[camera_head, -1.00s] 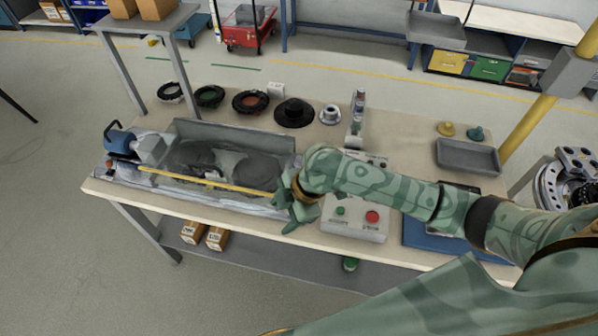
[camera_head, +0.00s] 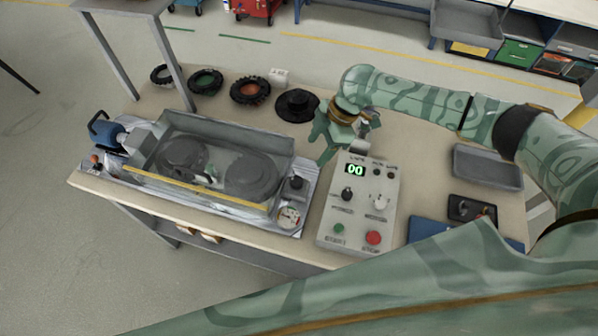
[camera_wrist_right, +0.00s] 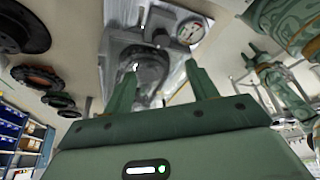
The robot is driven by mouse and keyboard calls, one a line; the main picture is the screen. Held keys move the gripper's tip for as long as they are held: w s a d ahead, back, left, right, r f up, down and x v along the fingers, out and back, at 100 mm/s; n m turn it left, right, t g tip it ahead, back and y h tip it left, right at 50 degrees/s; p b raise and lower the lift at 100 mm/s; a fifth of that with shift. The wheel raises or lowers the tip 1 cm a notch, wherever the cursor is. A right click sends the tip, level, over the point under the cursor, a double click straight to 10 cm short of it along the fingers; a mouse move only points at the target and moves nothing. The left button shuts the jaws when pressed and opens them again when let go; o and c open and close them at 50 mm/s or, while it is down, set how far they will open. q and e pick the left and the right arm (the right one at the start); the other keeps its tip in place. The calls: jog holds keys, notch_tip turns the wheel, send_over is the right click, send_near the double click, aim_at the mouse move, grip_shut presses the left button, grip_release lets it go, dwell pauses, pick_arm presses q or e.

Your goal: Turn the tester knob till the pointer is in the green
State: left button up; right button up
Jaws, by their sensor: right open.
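The tester is a grey tray-like rig (camera_head: 215,128) on the bench, with two dark discs under a clear cover and a yellow bar along its front. The gauge's pointer and colours are too small to read.
A control box (camera_head: 358,210) with a lit 00 display, knobs and green and red buttons stands right of the tester. Black rings (camera_head: 250,91) and a black flanged part (camera_head: 297,105) lie behind. A grey tray (camera_head: 487,167) is at right.

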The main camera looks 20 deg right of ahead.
jog(key=b, duration=0.1)
send_near(297, 181)
jog(key=f, duration=0.1)
jog(key=b+x, duration=0.1)
jog(key=x, duration=0.7)
jog(key=shift+a+f+b, duration=0.1)
jog(key=shift+a+b, duration=0.2)
jog(key=shift+b, duration=0.1)
pick_arm(q)
jog(key=f, duration=0.3)
jog(key=shift+s+a, duration=0.2)
jog(key=shift+s, duration=0.15)
pick_arm(e)
jog(key=shift+w+a+f, duration=0.1)
jog(key=shift+a+f, duration=0.05)
jog(key=shift+f, duration=0.25)
jog(key=shift+c, duration=0.4)
jog(key=c, duration=0.9)
